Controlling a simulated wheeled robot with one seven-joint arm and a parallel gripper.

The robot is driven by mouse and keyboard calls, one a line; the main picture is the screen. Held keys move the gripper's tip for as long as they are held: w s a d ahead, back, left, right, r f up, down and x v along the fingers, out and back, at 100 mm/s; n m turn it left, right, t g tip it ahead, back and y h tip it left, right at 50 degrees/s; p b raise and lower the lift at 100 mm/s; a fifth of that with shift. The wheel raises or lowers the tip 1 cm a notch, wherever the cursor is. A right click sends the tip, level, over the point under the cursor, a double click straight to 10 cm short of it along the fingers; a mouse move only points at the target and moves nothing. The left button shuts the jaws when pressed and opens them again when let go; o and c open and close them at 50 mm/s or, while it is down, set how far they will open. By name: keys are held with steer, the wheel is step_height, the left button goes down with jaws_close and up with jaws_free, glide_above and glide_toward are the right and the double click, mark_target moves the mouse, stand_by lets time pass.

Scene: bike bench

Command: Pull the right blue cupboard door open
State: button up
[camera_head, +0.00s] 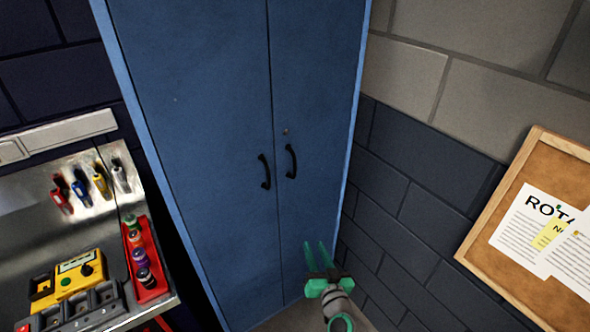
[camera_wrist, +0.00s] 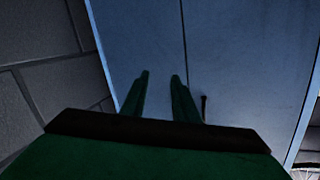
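The blue cupboard stands in the middle of the head view with both doors shut. The right blue cupboard door (camera_head: 310,75) has a black bar handle (camera_head: 291,161) near the centre seam and a small lock above it. The left door (camera_head: 200,120) has a matching black handle (camera_head: 265,171). My green gripper (camera_head: 319,257) is low in front of the right door, below and right of its handle, with its fingers apart and nothing between them. In the wrist view, my gripper (camera_wrist: 160,80) points at the blue doors; a dark handle (camera_wrist: 204,107) shows right of the fingers.
A cork board (camera_head: 520,280) hangs on the brick wall at the right. The space before the right door looks clear.

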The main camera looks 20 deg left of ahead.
steer(key=w+a+r+n+g+y, duration=0.1)
steer(key=w+r+n+g+y, duration=0.2)
steer(key=w+r, duration=0.55)
steer(key=n+g+y, duration=0.2)
steer(key=n+y, duration=0.1)
steer(key=n, duration=0.3)
glide_toward(295, 161)
steer(key=x, duration=0.5)
steer(key=f+x, duration=0.1)
steer(key=x, duration=0.2)
steer(key=shift+w+a+f, duration=0.15)
steer(key=shift+a, duration=0.1)
steer(key=shift+w+a, duration=0.6)
steer(key=shift+m, duration=0.3)
steer(key=shift+s+a, duration=0.1)
jaws_close()
